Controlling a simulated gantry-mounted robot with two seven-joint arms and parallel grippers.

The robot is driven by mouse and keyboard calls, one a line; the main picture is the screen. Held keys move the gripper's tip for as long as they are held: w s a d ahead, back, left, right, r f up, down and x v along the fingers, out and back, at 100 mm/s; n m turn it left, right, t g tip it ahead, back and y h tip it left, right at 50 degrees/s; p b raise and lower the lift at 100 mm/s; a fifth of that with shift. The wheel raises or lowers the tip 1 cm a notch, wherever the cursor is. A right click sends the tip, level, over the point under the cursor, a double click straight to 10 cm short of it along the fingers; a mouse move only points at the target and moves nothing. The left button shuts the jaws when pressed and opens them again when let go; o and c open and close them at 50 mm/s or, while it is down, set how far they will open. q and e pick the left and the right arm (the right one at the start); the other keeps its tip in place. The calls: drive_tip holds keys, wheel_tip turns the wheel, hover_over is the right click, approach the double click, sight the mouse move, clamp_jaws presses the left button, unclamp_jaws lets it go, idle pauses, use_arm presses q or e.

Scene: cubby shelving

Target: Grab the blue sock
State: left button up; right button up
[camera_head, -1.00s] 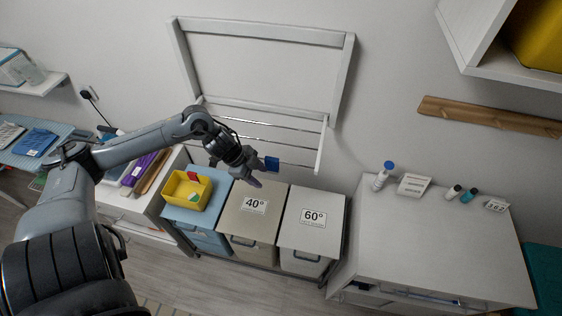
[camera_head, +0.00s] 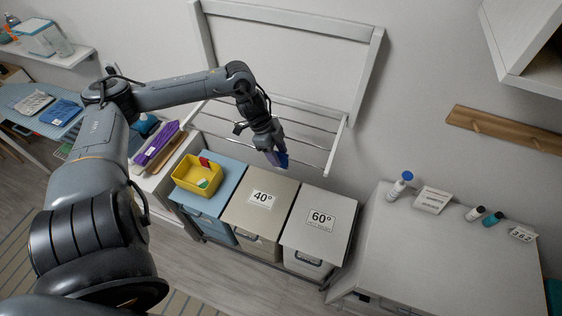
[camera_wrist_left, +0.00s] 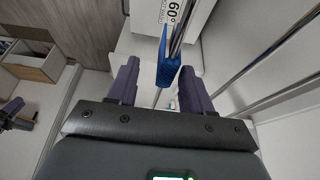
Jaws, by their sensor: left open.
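The blue sock (camera_head: 284,160) hangs over a metal rod of the white wall drying rack. In the left wrist view, the blue sock (camera_wrist_left: 168,66) is draped over the rod, seen nearly edge-on. My left gripper (camera_head: 277,157) points down at the rack and partly covers the sock in the head view. In the left wrist view, my left gripper (camera_wrist_left: 158,78) is open, with one purple finger on each side of the sock. A gap shows on both sides, and the sock sits nearer the right finger.
The rack's white frame (camera_head: 340,133) and several metal rods surround the sock. Below are a yellow bin (camera_head: 181,184) on a blue hamper, a beige 40° hamper (camera_head: 243,215) and a white 60° hamper (camera_head: 300,235). A white cabinet (camera_head: 430,255) with bottles stands right.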

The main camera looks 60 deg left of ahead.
use_arm(q)
drive_tip(key=shift+w+f, duration=0.25)
drive_tip(key=shift+f, duration=0.4)
drive_tip(key=shift+p+x, duration=0.4)
drive_tip(key=shift+x, duration=1.65)
drive_tip(key=shift+a, duration=0.25)
drive_tip(key=shift+c, duration=0.2)
clamp_jaws()
